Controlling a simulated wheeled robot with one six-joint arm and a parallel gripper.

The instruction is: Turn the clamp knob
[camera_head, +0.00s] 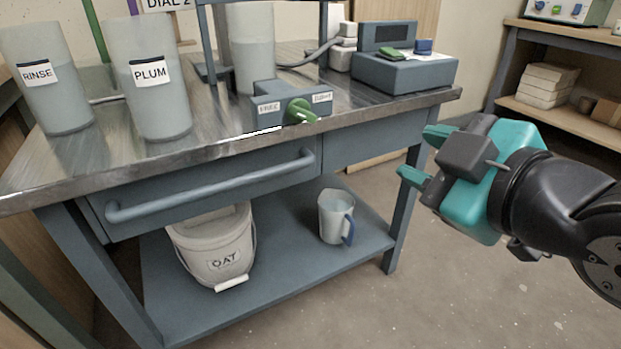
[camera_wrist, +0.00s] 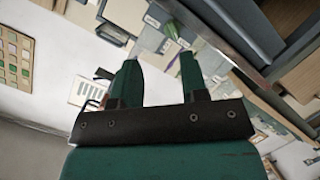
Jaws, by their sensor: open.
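A green clamp knob (camera_head: 301,111) sits on the front of a small blue-grey clamp block (camera_head: 270,103) near the bench's front edge. The block has white labels on either side of the knob, too small to read surely. My gripper (camera_head: 413,154) is teal, open and empty, held in the air to the right of the bench, well apart from the knob. In the wrist view my two green fingers (camera_wrist: 158,80) stand apart with nothing between them. A small green thing near the top of that view may be the knob; I cannot tell surely.
Buckets marked RINSE (camera_head: 60,105) and PLUM (camera_head: 160,100) stand on the left of the metal bench top (camera_head: 222,140). A drawer handle (camera_head: 215,187) juts out below. A scale-like device (camera_head: 403,74) is at the back right. An OAT bucket (camera_head: 217,250) and a jug (camera_head: 335,218) stand on the lower shelf.

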